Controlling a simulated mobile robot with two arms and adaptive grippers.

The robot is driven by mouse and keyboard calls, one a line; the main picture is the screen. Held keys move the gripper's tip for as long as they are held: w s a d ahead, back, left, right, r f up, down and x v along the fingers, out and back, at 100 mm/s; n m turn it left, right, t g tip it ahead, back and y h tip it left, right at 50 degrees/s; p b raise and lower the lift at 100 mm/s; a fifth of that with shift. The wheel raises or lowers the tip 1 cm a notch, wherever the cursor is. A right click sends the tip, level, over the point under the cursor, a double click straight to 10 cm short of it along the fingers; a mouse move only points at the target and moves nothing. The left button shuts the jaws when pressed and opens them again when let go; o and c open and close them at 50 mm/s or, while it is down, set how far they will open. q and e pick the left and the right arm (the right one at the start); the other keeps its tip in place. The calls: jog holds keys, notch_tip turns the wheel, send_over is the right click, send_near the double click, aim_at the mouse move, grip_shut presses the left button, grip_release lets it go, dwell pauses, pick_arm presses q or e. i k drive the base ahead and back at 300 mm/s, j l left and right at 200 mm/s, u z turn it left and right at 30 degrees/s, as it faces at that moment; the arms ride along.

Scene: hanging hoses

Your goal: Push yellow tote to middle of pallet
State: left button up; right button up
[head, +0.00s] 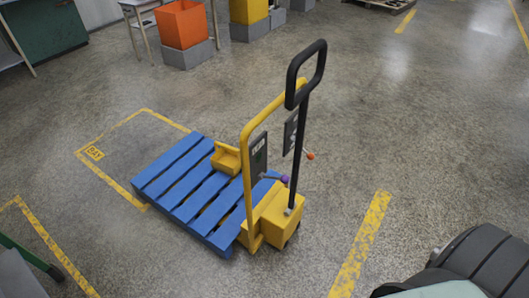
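The small yellow tote (228,158) sits on the blue slatted pallet (168,172), near its far right edge and close to the yellow frame of the pallet jack. Its near right end is close to or partly behind that frame; I cannot tell whether they touch. The pallet lies on the floor left of the jack, with several slats bare on its left and near sides. Neither of my grippers is in view.
The yellow pallet jack (268,216) with a tall black handle (297,150) stands at the pallet's right end. An orange bin (182,24) and a yellow bin (248,10) stand on grey blocks behind. Open floor lies to the right.

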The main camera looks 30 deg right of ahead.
aim_at(226, 159)
jog(key=z, duration=0.6)
jog(key=i+l+z, duration=0.3)
jog(key=l, duration=0.4)
jog(key=i+l+z, duration=0.35)
jog(key=l, duration=0.3)
jog(key=i+l+z, duration=0.3)
jog(key=i+l, duration=0.35)
jog(key=i, duration=0.3)
jog(key=i+l, duration=0.15)
jog(key=i, duration=0.3)
jog(key=i+l, duration=0.15)
jog(key=i, duration=0.25)
jog(key=i+l+u, duration=0.1)
jog(key=i, duration=0.35)
